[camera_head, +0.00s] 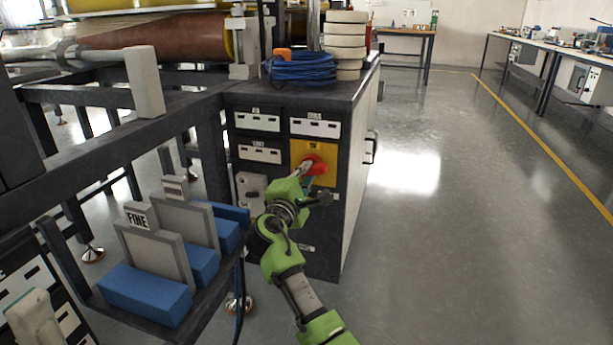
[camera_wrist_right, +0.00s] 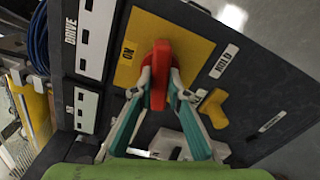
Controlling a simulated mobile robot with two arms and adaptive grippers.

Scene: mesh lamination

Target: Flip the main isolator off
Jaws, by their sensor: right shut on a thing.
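The main isolator is a red handle on a yellow plate (camera_head: 327,150) on the dark front of the cabinet. In the right wrist view the red handle (camera_wrist_right: 159,62) stands out from the yellow plate (camera_wrist_right: 190,42), beside the letters ON. My right gripper (camera_head: 309,171) reaches it from below. In the right wrist view its two fingers (camera_wrist_right: 159,85) are shut on the handle, one on each side. The handle's base is partly hidden by the fingers. My left gripper is not in view.
A yellow knob (camera_wrist_right: 213,108) beside a HOLD label sits close to the isolator. A blue cable coil (camera_head: 302,67) and stacked rolls (camera_head: 345,42) lie on the cabinet top. Blue blocks (camera_head: 145,293) sit on a shelf at left. The floor (camera_head: 440,220) at right is clear.

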